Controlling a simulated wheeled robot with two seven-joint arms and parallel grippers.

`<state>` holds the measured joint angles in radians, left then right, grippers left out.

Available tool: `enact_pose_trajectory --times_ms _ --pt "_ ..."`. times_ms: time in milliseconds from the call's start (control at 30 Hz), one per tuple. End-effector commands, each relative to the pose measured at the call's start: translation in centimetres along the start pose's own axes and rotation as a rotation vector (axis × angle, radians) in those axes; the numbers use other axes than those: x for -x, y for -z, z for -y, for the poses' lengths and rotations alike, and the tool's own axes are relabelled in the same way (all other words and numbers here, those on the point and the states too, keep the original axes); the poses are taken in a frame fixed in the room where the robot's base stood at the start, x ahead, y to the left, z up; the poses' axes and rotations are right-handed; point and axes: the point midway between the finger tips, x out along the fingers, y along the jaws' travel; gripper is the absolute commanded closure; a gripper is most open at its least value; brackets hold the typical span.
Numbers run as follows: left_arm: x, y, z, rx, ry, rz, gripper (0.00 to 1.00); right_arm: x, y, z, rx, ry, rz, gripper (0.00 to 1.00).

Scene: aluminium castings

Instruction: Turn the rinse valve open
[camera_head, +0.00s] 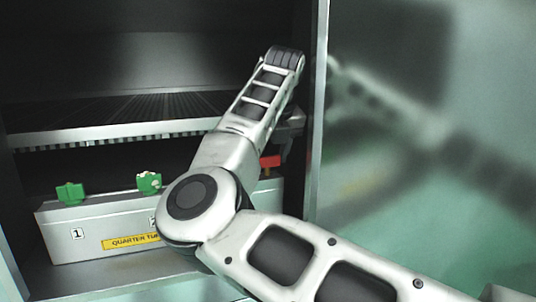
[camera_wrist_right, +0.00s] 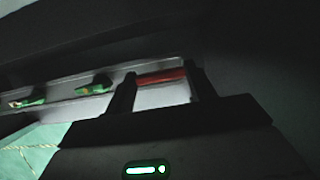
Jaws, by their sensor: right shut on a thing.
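A red valve handle (camera_head: 270,162) sits at the right end of a grey valve box (camera_head: 90,240) inside the cabinet. It also shows in the right wrist view (camera_wrist_right: 162,77) as a red bar between the two dark fingers. My right gripper (camera_wrist_right: 160,82) is shut on this red handle. In the head view my right arm hides much of the box and the gripper is dim behind it. Two green valve handles, one on the left (camera_head: 70,192) and one in the middle (camera_head: 149,182), stand on the box top. My left gripper is not in view.
The box carries number labels and a yellow label (camera_head: 130,241), partly hidden by my arm. A dark shelf (camera_head: 100,136) with a light front edge lies above the box. A metal post (camera_head: 318,120) and a blurry, shiny panel (camera_head: 430,120) stand right of the opening.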

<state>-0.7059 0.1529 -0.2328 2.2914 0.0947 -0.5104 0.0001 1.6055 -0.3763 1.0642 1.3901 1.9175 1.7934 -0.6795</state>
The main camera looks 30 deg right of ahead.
Motion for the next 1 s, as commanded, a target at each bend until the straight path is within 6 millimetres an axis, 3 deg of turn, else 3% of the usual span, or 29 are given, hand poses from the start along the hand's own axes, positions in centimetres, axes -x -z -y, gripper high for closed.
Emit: enact_pose_trajectory --times_ms 267,300,367,1000 --pt "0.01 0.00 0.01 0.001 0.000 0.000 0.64 0.03 0.00 -0.03 0.004 -0.001 -0.001 0.68" --pt "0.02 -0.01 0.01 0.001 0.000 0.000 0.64 0.03 0.00 -0.03 0.004 -0.001 -0.001 0.40" --pt "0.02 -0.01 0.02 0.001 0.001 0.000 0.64 0.03 0.00 -0.03 0.004 -0.001 0.000 0.24" --pt "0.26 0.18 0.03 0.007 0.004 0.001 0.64 0.04 -0.03 -0.11 -0.052 0.024 0.000 0.24"
